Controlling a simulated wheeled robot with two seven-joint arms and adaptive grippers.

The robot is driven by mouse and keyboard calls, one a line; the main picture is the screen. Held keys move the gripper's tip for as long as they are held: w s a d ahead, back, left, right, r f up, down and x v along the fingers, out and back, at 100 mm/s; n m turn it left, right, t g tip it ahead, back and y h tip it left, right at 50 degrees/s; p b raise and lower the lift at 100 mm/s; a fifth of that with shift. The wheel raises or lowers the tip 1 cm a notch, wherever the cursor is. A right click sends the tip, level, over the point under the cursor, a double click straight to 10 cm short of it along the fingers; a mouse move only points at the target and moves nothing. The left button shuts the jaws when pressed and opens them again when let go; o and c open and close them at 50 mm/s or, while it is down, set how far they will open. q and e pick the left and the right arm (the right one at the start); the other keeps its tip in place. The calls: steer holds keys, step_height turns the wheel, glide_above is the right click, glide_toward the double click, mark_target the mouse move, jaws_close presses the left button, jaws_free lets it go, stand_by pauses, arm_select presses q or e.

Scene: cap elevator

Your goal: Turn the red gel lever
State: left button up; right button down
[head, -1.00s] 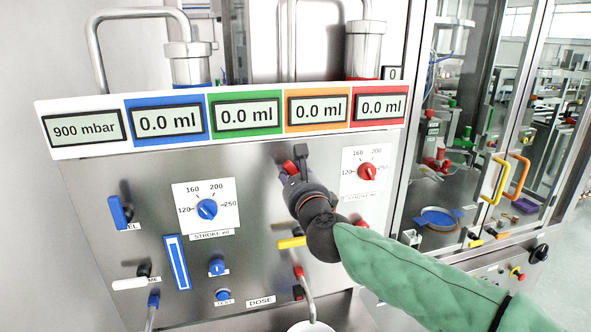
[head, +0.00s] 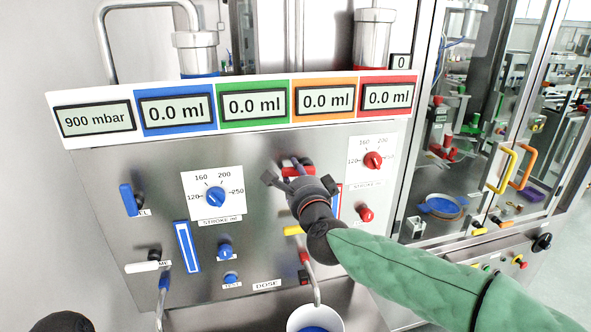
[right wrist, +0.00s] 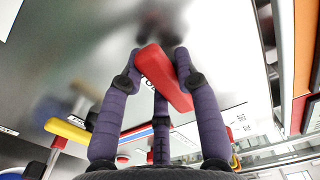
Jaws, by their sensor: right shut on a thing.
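The red gel lever (head: 299,171) is on the steel front panel, below the orange and red displays. It lies roughly level in the head view. My right gripper (head: 300,178) is shut on it, with dark fingers on both sides. In the right wrist view the red lever (right wrist: 163,78) runs slantwise between the purple fingers of the right gripper (right wrist: 160,75). The lever's pivot is blurred there. My left gripper's fingers do not show.
A red stroke dial (head: 373,160) and a red knob (head: 366,213) are right of the gripper. A yellow lever (head: 294,230) is just below it. A blue lever (head: 129,200) is at the left. A white cup (head: 315,319) stands below the red nozzle.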

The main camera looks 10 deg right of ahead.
steer(key=shift+f+n, duration=0.2)
steer(key=shift+n, duration=0.3)
steer(key=c, duration=0.9)
jaws_free()
steer(key=s, duration=1.2)
steer(key=shift+d, duration=0.2)
